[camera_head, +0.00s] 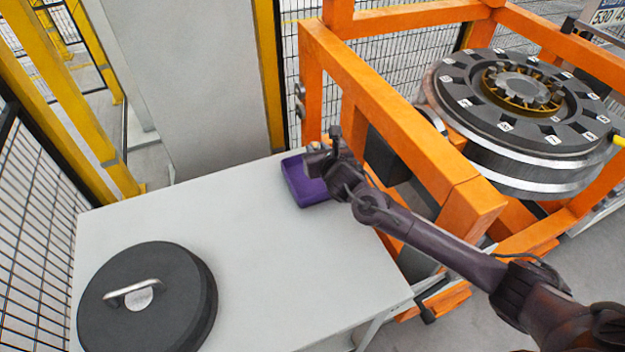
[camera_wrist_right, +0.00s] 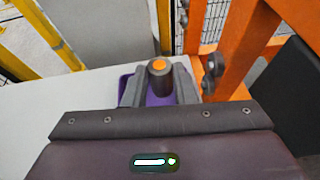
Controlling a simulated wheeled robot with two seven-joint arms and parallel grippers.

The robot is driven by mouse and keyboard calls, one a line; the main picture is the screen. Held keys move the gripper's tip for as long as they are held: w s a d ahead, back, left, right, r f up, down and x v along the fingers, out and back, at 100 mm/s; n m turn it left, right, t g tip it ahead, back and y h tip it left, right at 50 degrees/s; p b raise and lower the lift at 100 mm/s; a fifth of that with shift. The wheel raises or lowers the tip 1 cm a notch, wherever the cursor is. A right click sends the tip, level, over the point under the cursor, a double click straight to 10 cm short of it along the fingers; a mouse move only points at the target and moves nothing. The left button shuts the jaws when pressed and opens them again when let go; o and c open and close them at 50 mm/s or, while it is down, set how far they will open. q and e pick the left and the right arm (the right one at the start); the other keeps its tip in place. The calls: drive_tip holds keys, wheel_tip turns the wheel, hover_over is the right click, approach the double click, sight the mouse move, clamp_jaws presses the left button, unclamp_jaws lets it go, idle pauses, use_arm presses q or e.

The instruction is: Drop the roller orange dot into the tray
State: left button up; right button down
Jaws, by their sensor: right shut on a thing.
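The roller with the orange dot (camera_wrist_right: 159,70) is a dark cylinder with an orange spot on its end, seen in the right wrist view. My right gripper (camera_wrist_right: 159,84) is shut on it, one finger on each side. In the head view my right gripper (camera_head: 322,161) is over the purple tray (camera_head: 300,184), at the far right corner of the white table. The tray also shows in the right wrist view (camera_wrist_right: 126,88), behind and below the roller. My left gripper is not in view.
A black round lid (camera_head: 180,290) with a metal handle lies on the white table (camera_head: 250,255) at front left. An orange frame (camera_head: 400,125) stands close to the right of the tray, holding a large wheel-shaped part (camera_head: 525,115). The table's middle is clear.

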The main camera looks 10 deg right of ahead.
drive_tip(key=shift+w+a, duration=0.1)
drive_tip(key=shift+w, duration=0.3)
drive_tip(key=shift+w+f, duration=0.1)
drive_tip(key=shift+f, duration=0.05)
drive_tip(key=b, duration=0.5)
hover_over(317, 183)
wheel_tip(317, 183, down, 6)
drive_tip(key=shift+w+r, duration=0.1)
drive_tip(key=shift+r, duration=0.1)
drive_tip(key=c, duration=1.3)
unclamp_jaws()
drive_tip(key=shift+o, duration=1)
